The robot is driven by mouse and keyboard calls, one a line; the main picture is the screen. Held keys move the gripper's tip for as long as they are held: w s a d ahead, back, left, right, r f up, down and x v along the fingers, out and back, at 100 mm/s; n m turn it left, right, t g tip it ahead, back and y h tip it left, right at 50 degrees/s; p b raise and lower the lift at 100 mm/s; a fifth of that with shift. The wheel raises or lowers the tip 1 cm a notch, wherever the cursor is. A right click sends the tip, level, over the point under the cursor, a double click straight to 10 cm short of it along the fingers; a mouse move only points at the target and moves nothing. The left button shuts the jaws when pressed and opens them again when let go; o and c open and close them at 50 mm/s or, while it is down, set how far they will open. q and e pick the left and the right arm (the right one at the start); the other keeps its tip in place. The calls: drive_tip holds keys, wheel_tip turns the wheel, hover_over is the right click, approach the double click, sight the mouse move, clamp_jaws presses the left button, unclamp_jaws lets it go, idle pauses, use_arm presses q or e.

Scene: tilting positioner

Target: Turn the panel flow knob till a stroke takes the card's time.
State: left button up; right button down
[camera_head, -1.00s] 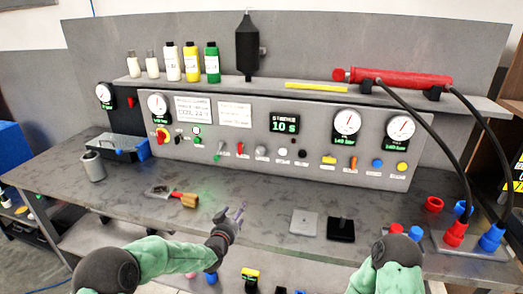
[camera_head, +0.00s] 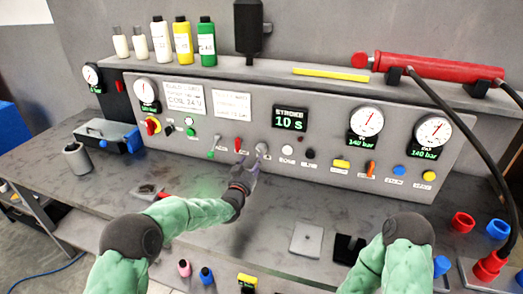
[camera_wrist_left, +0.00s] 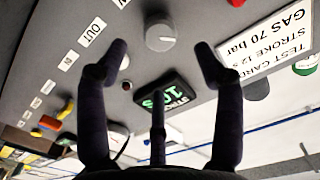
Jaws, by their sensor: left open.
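My left gripper (camera_head: 252,172) is at the panel front, its fingers spread and pointing at a grey round knob (camera_head: 262,149). In the left wrist view, the open fingers (camera_wrist_left: 163,65) flank this pale knob (camera_wrist_left: 160,35) with gaps on both sides and no visible contact. Its label is not readable to me, so I cannot confirm that it is the flow knob. The stroke display (camera_head: 290,119) reads 10 s; it shows partly hidden behind a finger in the wrist view. The test card (camera_wrist_left: 265,48) reads gas 70 bar, stroke 12 s. My right gripper is out of view.
A red lever (camera_head: 238,145) stands left of the grey knob, and white (camera_head: 287,151) and black (camera_head: 309,154) buttons are to its right. A shelf with bottles (camera_head: 207,40) and a red cylinder (camera_head: 435,72) overhangs the panel. The bench front is partly clear.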

sight(260, 152)
use_arm(q)
drive_tip(key=b+x, duration=0.1)
drive_tip(key=x, duration=0.7)
drive_tip(key=shift+f, duration=0.2)
drive_tip(key=shift+w+d+r+b, duration=0.2)
drive_tip(key=shift+w+b, duration=0.15)
drive_tip(key=shift+w, duration=0.2)
drive_tip(key=shift+f, duration=0.1)
drive_tip(key=c, duration=1.1)
